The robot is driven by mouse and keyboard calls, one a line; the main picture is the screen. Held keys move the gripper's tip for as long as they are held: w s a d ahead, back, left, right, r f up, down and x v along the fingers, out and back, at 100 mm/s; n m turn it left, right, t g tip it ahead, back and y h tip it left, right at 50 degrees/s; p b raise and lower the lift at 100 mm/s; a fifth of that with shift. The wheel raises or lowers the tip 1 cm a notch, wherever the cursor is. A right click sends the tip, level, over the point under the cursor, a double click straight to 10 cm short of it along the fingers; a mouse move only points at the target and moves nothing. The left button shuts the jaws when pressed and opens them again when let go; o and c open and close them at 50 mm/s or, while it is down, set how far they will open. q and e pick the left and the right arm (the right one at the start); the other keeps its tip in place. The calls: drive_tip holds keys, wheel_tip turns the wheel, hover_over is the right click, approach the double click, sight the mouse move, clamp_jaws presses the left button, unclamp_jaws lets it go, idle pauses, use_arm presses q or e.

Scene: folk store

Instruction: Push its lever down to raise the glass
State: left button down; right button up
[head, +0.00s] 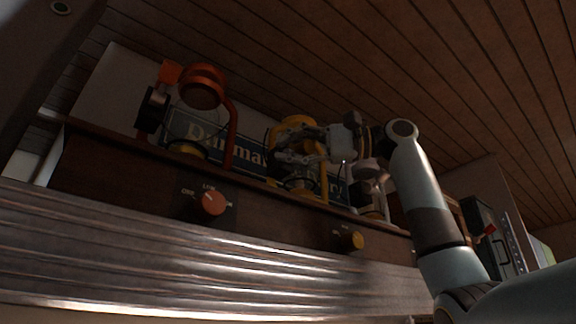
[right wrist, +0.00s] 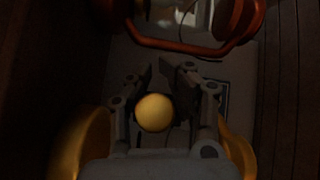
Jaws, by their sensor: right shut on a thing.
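A yellow lantern (head: 297,124) with a glass stands on the wooden shelf, partly hidden by my right gripper (head: 285,147). In the right wrist view, a round yellow knob (right wrist: 154,112) sits between the fingers of the right gripper (right wrist: 160,75). The gripper is shut on this knob, though its fingertips stand apart. The lever itself cannot be made out, and the lantern's glass is mostly covered by the gripper. My left gripper is not in view.
A red lantern (head: 203,80) stands to the left and a pale lantern (head: 372,197) to the right on the same shelf (head: 110,165). A sign (head: 240,150) is behind them. A red knob (head: 209,203) and a yellow knob (head: 350,240) protrude from the shelf front.

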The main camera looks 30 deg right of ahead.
drive_tip(key=shift+w, duration=0.1)
clamp_jaws()
drive_tip(key=f+n+t+y+b, duration=0.1)
drive_tip(key=n+b, duration=0.1)
drive_tip(key=b, duration=0.2)
drive_tip(key=shift+w+f+y+b, duration=0.15)
drive_tip(key=shift+f+y+b, duration=0.05)
drive_tip(key=shift+y+b, duration=0.2)
drive_tip(key=shift+n+b, duration=0.35)
drive_tip(key=shift+n, duration=0.05)
drive_tip(key=shift+w+r+n+y, duration=0.1)
drive_tip(key=shift+r+n+y, duration=0.2)
drive_tip(key=shift+y, duration=0.1)
drive_tip(key=shift+c, duration=1.1)
unclamp_jaws()
